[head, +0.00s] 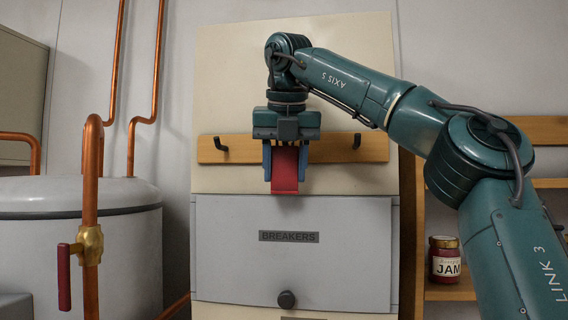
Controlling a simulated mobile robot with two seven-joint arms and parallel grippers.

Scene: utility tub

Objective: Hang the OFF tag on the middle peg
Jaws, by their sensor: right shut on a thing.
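My right gripper (285,160) points down in front of the wooden peg rail (238,150). It is shut on a red tag (285,172), which hangs below the fingers; no lettering on it can be read. The left peg (220,144) and the right peg (357,141) show as dark hooks on the rail. The middle of the rail, with any peg there, is hidden behind my gripper. Whether the tag touches a peg cannot be told. My left gripper is not in view.
A grey breaker box (290,260) with a dark knob (287,299) sits just below the rail. A jam jar (444,260) stands on a shelf at the right. A white tank (140,240), copper pipes (90,190) and a red valve handle (64,277) are at the left.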

